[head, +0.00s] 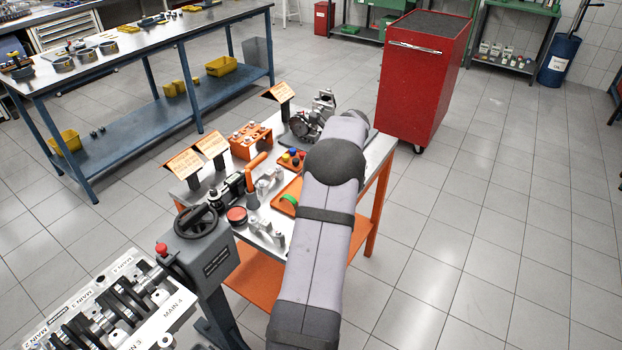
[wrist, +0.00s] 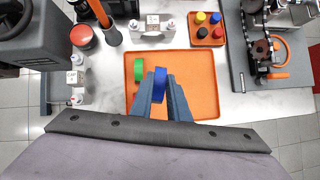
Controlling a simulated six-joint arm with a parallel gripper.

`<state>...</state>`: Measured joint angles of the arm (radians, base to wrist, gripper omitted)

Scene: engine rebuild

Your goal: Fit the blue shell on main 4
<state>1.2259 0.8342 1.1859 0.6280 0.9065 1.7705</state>
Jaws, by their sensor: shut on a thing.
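My gripper (wrist: 160,97) is shut on the blue shell (wrist: 160,79), which stands on edge between the fingertips in the wrist view. They are over the orange tray (wrist: 198,66); the height above it is hard to judge. In the head view my own arm hides the gripper and the blue shell. The engine block (head: 105,308) with its crankshaft is at the bottom left of the head view, and the label MAIN 4 (head: 174,306) is on its right end. The main 4 seat itself is not clear.
A green shell (wrist: 139,68) lies in the tray, left of the blue one. Metal caps (wrist: 152,27) stand beside the tray. A small tray of coloured caps (wrist: 208,28) is behind. The grey stand with a handwheel (head: 197,222) rises between the bench and the block.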

